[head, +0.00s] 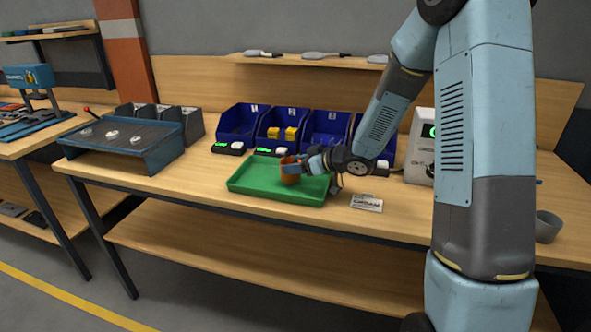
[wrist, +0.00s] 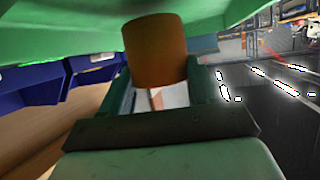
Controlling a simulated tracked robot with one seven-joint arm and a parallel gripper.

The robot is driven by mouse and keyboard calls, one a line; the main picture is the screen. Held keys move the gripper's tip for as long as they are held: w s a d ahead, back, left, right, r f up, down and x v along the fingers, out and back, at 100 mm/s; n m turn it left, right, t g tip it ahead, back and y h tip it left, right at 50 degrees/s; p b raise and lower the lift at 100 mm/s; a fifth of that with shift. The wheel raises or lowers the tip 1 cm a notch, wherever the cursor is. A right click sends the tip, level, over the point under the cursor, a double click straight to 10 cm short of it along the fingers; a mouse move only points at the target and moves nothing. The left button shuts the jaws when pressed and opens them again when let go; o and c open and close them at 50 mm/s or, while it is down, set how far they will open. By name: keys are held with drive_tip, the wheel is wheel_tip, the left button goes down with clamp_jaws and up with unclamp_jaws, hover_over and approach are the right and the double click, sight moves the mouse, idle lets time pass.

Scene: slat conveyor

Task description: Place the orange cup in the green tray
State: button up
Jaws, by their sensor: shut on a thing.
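The orange cup (head: 290,172) is held over the green tray (head: 250,185) on the workbench. My gripper (head: 297,168) reaches in from the right and is shut on the cup. In the wrist view the orange cup (wrist: 155,50) sits between the two fingers of my gripper (wrist: 160,85). The green tray (wrist: 60,28) fills the top of that view. From these frames I cannot tell whether the cup's base touches the tray floor.
Blue bins (head: 240,125) stand behind the tray, one with yellow blocks (head: 283,134). A white label card (head: 366,203) lies right of the tray. A blue-grey slat conveyor (head: 125,140) stands at left.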

drive_tip(key=shift+f, duration=0.7)
drive_tip(key=o, duration=1)
drive_tip(key=shift+f, duration=0.15)
drive_tip(key=shift+o, duration=0.2)
